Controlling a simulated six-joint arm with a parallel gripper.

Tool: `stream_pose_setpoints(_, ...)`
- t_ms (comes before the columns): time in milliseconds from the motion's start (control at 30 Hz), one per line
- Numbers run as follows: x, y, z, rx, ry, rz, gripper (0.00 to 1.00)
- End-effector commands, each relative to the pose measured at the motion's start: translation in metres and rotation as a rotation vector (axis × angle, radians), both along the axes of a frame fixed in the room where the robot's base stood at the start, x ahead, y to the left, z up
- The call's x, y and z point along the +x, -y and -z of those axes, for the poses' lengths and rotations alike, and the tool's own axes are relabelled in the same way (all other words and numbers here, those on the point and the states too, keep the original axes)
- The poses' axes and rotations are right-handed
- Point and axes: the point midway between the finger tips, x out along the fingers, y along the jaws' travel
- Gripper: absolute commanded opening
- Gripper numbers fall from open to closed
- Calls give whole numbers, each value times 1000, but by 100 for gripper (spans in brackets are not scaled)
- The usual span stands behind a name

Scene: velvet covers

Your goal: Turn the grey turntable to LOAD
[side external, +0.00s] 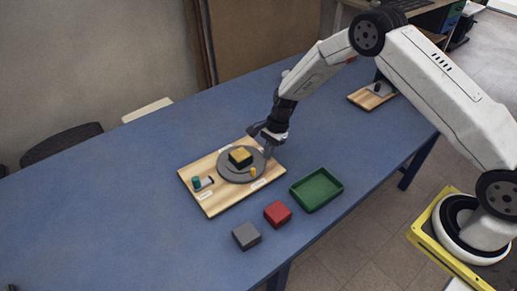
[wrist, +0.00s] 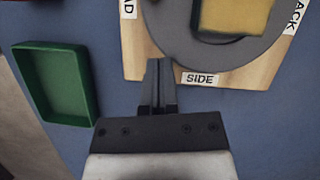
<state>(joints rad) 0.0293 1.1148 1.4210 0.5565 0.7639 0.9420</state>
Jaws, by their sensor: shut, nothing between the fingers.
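The grey turntable (side external: 227,172) is a round disc on a pale wooden board (side external: 212,209). A block with a yellow top (side external: 240,154) sits on it, and a small yellow peg (side external: 253,172) stands near its front rim. In the wrist view the turntable (wrist: 172,32) fills the top, with labels around it: SIDE (wrist: 200,79), one ending in "AD" (wrist: 128,8) and one ending in "ACK" (wrist: 298,15). My gripper (side external: 268,153) is shut and empty at the disc's right edge. In the wrist view its fingertips (wrist: 157,63) are by the rim; I cannot tell whether they touch.
A green tray (side external: 317,189) lies right of the board. A red block (side external: 278,213) and a grey block (side external: 246,236) lie in front. A teal-ended part (side external: 197,183) is on the board's left. Another wooden board (side external: 371,97) is at the back right. The table's left is clear.

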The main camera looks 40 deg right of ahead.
Motion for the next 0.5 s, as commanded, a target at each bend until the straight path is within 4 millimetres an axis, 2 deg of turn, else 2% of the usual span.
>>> stream_pose_setpoints(33,2,3,-10,0,5,2,0)
stream_pose_setpoints(300,5,19,-52,0,4,1,0)
stream_pose_setpoints(500,6,28,-74,-1,3,1,0)
